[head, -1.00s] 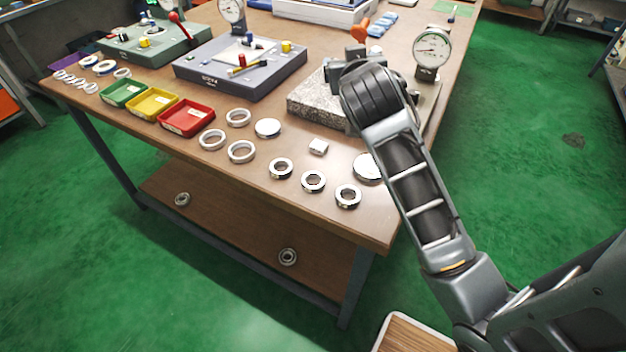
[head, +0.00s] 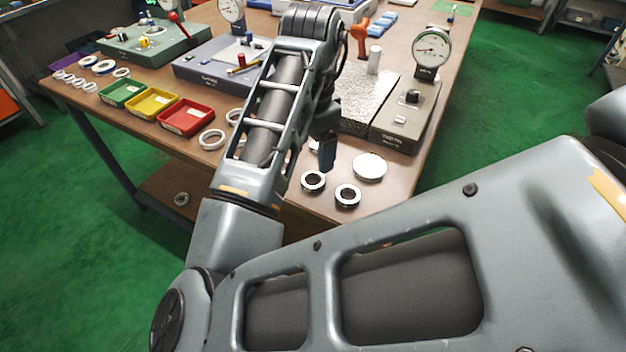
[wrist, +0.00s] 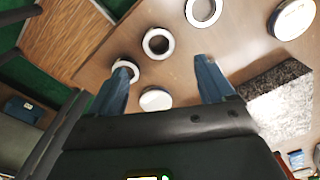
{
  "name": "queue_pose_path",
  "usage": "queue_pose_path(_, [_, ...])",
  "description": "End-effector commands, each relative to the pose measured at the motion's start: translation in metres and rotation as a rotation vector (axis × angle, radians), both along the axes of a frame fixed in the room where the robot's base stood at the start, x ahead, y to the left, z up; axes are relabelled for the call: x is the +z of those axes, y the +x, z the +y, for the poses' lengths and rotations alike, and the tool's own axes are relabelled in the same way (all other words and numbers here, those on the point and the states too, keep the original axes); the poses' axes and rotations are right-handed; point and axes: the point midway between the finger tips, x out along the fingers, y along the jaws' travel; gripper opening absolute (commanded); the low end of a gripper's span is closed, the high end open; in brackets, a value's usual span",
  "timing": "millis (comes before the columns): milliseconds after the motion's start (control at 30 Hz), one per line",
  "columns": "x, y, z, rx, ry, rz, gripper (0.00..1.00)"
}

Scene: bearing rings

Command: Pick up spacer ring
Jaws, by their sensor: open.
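Several rings lie flat on the workbench, and I cannot tell which is the spacer ring. Two thick silver rings, a left one (head: 313,182) and a right one (head: 348,196), lie near the front edge. In the wrist view three rings form a diagonal row: a near ring (wrist: 126,70), a middle ring (wrist: 158,43) and a far ring (wrist: 203,12). My gripper (wrist: 162,66) is open and empty above the bench. The near ring shows beside the left fingertip, partly overlapped by it. In the head view my gripper (head: 327,160) points down behind the left silver ring.
A silver disc (head: 369,167) lies right of the gripper, also in the wrist view (wrist: 293,20). A pale piece (wrist: 155,98) sits between the fingers. A granite block (head: 362,100) and a dial gauge stand (head: 431,50) are behind. A red tray (head: 186,117) is left.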

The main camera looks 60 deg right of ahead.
Motion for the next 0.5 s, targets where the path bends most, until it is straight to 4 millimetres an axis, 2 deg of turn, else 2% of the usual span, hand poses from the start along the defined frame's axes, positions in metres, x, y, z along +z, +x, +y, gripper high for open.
queue_pose_path(100, [-0.006,0.001,0.007,-0.007,0.03,0.003,0.82])
queue_pose_path(500, [-0.049,0.0,0.003,-0.006,0.027,0.004,0.82])
